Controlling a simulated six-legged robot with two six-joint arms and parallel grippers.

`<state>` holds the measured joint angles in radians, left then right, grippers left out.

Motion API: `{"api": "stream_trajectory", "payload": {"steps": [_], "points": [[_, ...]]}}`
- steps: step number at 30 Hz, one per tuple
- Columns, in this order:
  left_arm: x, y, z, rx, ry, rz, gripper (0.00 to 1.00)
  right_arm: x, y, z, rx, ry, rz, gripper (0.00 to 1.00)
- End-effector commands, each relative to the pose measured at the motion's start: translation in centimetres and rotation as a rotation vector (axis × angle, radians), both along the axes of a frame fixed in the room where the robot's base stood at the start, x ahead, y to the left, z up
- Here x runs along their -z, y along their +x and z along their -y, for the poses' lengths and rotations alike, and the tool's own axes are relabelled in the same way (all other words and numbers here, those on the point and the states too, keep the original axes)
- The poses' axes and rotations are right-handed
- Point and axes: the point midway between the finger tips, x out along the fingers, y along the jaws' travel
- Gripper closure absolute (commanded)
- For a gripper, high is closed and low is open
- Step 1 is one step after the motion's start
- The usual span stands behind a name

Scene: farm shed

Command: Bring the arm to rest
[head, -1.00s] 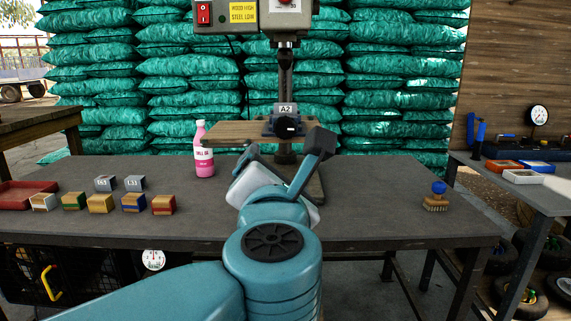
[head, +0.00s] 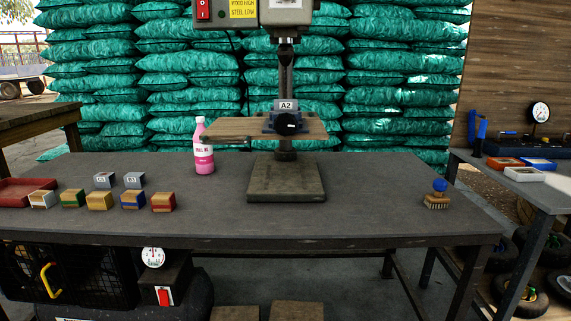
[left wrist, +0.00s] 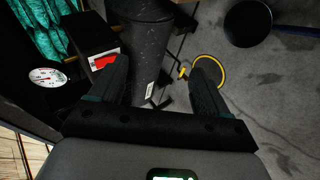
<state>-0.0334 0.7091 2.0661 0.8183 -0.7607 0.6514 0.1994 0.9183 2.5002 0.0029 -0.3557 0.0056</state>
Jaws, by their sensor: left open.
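My left gripper (left wrist: 158,85) shows in the left wrist view, with its two dark fingers spread apart and nothing between them. Beyond the fingers are a dark cylinder (left wrist: 140,50), a yellow ring (left wrist: 209,70) and the grey floor (left wrist: 265,90). In the head view neither arm nor gripper is in sight. The drill press (head: 286,122) stands on the grey workbench (head: 350,205), with its base plate fully visible. My right gripper is in no view.
On the bench are a pink bottle (head: 203,148), several small colored blocks (head: 99,201), a red tray (head: 22,190) and a blue-knobbed brush (head: 437,196). The bench front and right middle are clear. A side table (head: 540,190) stands at right. Green sacks (head: 395,90) are stacked behind.

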Motion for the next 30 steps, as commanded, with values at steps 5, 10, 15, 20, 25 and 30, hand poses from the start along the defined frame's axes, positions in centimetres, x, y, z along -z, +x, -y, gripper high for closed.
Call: {"api": "stream_trajectory", "payload": {"steps": [5,10,15,20,25,30], "points": [[11.5,-9.7,0.7,0.360,0.066,-0.347,0.23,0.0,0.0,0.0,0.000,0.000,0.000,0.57],[16.0,-18.4,4.4,0.761,0.062,-0.539,0.23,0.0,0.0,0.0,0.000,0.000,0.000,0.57],[16.3,-25.4,8.6,1.212,0.077,-0.603,0.23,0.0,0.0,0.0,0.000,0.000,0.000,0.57],[13.2,-27.4,9.9,1.493,0.148,-0.582,0.23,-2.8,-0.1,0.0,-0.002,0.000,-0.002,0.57],[8.7,-27.5,10.0,1.493,0.146,-0.584,0.23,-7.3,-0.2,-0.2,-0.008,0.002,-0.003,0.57],[2.9,-27.6,10.2,1.499,0.145,-0.585,0.23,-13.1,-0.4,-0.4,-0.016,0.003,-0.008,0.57]]}}
